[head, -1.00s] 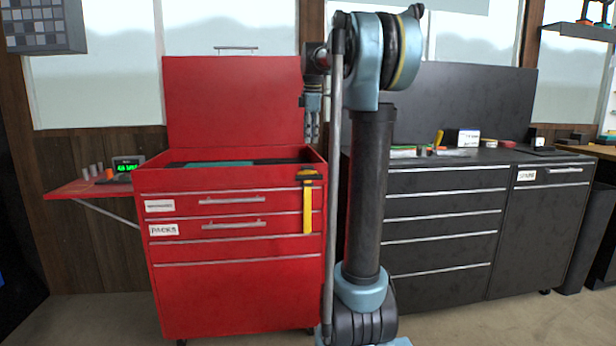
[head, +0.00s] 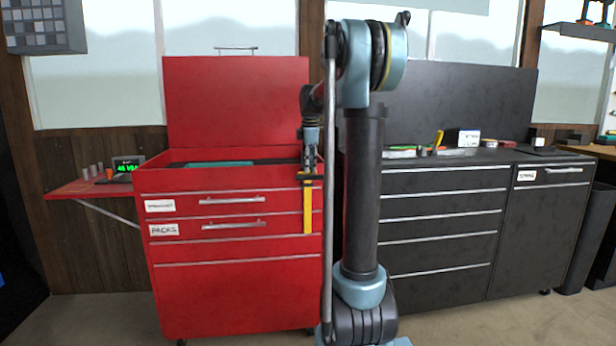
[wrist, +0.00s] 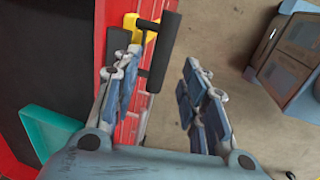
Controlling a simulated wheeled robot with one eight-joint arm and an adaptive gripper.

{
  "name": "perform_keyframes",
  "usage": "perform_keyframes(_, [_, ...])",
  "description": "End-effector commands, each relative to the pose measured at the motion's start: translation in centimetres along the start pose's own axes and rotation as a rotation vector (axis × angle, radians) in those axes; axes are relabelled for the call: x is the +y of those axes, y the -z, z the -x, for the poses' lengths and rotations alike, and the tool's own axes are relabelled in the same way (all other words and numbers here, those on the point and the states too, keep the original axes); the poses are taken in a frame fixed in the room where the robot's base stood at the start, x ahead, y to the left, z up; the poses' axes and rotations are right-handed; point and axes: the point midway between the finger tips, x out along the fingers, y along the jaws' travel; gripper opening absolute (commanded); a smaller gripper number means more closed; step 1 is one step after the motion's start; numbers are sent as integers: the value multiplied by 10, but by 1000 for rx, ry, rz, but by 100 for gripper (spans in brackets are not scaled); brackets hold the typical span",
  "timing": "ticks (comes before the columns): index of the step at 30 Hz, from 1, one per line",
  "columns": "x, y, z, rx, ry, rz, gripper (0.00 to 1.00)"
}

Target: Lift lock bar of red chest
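The red chest (head: 230,285) stands at left with its lid up. Its lock bar (head: 307,208) is a yellow upright strip with a black handle at its top, at the right end of the drawer fronts. My gripper (head: 310,168) points down just above the top of the bar and partly overlaps it. In the wrist view my gripper (wrist: 163,62) has its fingers apart. The black handle (wrist: 160,52) shows between and beyond the fingertips, with the yellow bar (wrist: 130,27) behind the left finger. I see no grip on the handle. Contact cannot be told.
A side shelf (head: 90,188) with a green display juts from the chest's left. A dark cabinet (head: 440,220) stands close on the right.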

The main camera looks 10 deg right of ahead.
Motion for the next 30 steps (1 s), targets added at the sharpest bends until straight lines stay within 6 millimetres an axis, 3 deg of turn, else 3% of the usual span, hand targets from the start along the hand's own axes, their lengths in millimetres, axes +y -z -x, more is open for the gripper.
perform_keyframes(9, [0,0,-39,0,0,0,40])
perform_keyframes(21, [0,0,-45,0,0,0,40])
perform_keyframes(27, [0,0,-45,0,0,0,0])
perform_keyframes(30, [0,0,-45,0,0,0,0])
